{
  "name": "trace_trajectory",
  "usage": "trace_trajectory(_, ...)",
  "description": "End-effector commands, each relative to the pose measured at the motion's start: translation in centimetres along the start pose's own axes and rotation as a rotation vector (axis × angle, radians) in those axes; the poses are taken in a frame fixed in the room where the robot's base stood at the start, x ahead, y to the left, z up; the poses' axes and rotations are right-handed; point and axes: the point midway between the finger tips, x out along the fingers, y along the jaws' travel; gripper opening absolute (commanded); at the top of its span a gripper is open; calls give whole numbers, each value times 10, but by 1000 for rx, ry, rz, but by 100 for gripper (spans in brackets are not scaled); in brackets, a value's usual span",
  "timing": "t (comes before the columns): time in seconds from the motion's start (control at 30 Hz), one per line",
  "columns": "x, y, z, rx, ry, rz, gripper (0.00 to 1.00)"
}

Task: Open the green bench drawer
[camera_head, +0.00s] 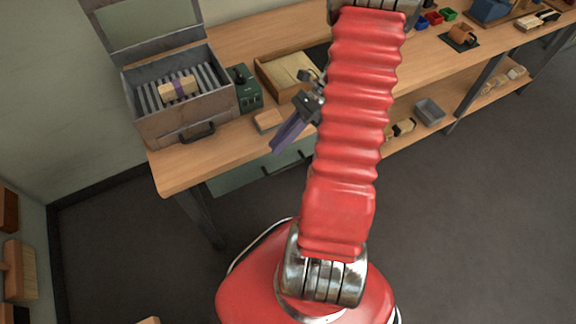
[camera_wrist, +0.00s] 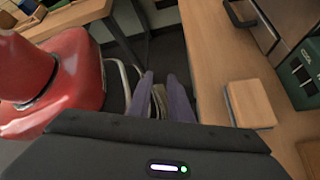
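The green bench drawer (camera_head: 240,177) shows in the head view as a pale green front under the wooden bench top. A small dark handle shows near its middle, and my arm hides its right end. The drawer looks shut. My gripper (camera_head: 284,137) has purple fingers and hangs over the bench's front edge, above the drawer front and apart from the handle. In the wrist view my gripper (camera_wrist: 160,82) points down past the bench edge, its fingers apart. A narrow pale strip shows between them; I cannot tell what it is.
On the bench top (camera_head: 185,175) stand an open grey metal box (camera_head: 165,127) with a handle, a dark green device (camera_head: 246,90), a small wooden block (camera_head: 268,120) and a wooden tray (camera_head: 262,75). A bench leg (camera_head: 200,215) stands left of the drawer.

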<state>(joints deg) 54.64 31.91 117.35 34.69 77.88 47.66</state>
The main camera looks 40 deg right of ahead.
Motion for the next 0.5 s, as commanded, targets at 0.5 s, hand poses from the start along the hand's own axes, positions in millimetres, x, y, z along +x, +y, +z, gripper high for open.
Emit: trace_trajectory(0.5,-2,-24,-103,519,-448,-23,18)
